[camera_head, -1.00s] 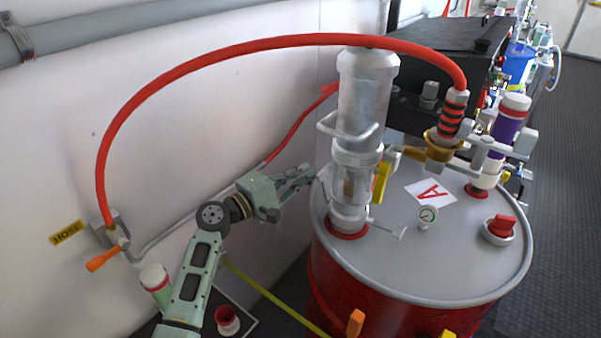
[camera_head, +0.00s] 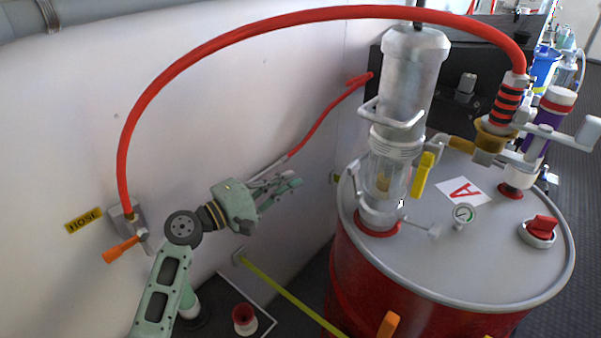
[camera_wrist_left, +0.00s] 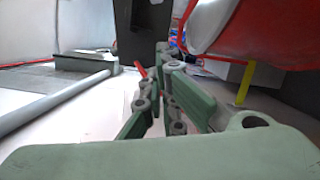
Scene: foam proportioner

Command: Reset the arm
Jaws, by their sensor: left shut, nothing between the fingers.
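My left arm comes in from the lower left in the head view. Its green-grey left gripper (camera_head: 290,182) is shut and empty, pointing right toward the drum. It hangs in free space in front of the white wall, left of the clear and grey pump cylinder (camera_head: 408,75), with a gap between them. In the left wrist view the gripper's fingers (camera_wrist_left: 165,75) lie close together with nothing held. My right gripper does not show.
A red hose (camera_head: 300,20) arches from the wall fitting with an orange handle (camera_head: 121,250). A yellow strip (camera_head: 290,297) runs low.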

